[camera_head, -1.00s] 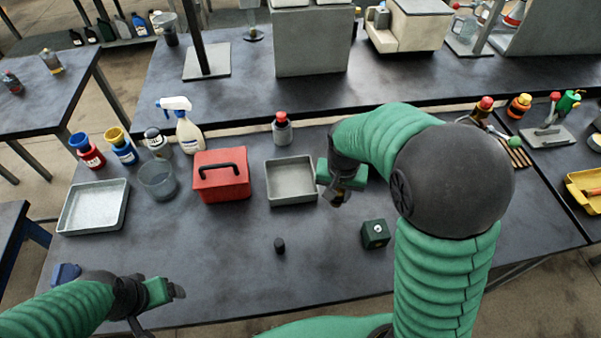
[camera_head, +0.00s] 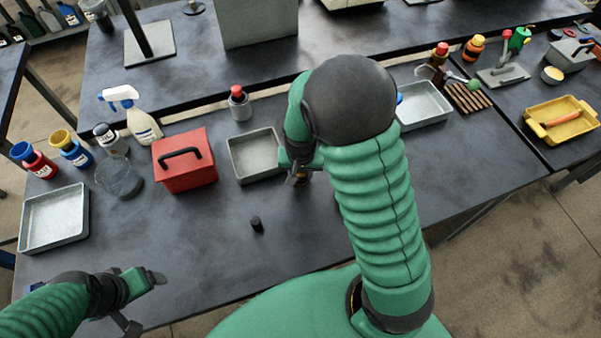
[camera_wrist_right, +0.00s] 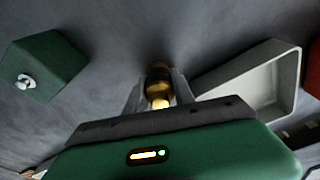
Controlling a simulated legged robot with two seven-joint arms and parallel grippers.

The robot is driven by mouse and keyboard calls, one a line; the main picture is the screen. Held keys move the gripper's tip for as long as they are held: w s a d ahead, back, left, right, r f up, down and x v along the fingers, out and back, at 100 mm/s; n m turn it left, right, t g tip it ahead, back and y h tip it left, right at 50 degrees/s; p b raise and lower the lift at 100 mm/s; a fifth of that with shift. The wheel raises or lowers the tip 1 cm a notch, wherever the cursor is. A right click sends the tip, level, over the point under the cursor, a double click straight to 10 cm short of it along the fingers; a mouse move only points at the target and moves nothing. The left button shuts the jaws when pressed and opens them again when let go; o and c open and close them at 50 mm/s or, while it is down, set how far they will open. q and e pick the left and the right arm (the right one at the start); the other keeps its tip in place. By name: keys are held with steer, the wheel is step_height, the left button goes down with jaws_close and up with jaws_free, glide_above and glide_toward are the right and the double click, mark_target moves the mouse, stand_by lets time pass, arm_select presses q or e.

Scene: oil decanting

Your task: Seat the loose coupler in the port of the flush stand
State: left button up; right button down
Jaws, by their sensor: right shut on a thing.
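My right gripper (camera_head: 298,178) is shut on a small brass coupler with a dark band, which shows between the fingers in the right wrist view (camera_wrist_right: 158,82). It is held over the table, just right of the grey tray in the head view. The flush stand, a dark green block (camera_wrist_right: 42,66) with a silvery fitting on one face, lies to the left of the gripper in the right wrist view, apart from the coupler. In the head view my right arm hides the stand. My left gripper (camera_head: 146,297) is open and empty at the lower left, near the table's front edge.
A grey tray (camera_head: 236,166) and a red box (camera_head: 185,172) stand left of my right gripper. A small black cylinder (camera_head: 257,224) stands on the clear table front. Bottles, a clear beaker (camera_head: 119,178) and another tray (camera_head: 24,236) are farther left.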

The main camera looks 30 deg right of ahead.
steer(key=c, duration=1.5)
jaws_free()
steer(key=shift+a+f, duration=0.1)
steer(key=o, duration=0.4)
steer(key=shift+w+a, duration=0.15)
steer(key=shift+a, duration=0.1)
steer(key=shift+o, duration=0.2)
